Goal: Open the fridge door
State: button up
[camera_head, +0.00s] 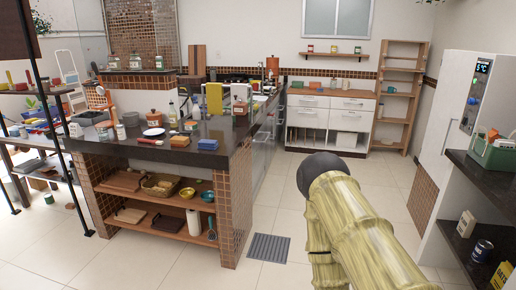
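A tall white fridge (448,105) stands at the right. A dark panel (475,97) with a lit temperature display (482,68) is on its upper part. A thin vertical line beside the panel may be a door edge or a handle; I cannot tell which. The fridge door looks shut, with no gap visible. My gripper is not in view. A pale, bamboo-patterned limb with a dark round end reaches up from the bottom right, in front of the floor and left of the fridge.
A dark counter (492,178) with a green basket (493,152) stands at the right, near the fridge. A tiled island (222,146) with a crowded dark top fills the left. A grey floor mat (269,247) lies beside it. Tiled floor is open between island and fridge.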

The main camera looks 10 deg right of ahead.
aim_at(457, 69)
jog(key=i, duration=1.8)
jog(key=z, duration=0.75)
jog(key=i, duration=1.65)
jog(key=z, duration=1.15)
jog(key=i, duration=0.55)
jog(key=z, duration=0.15)
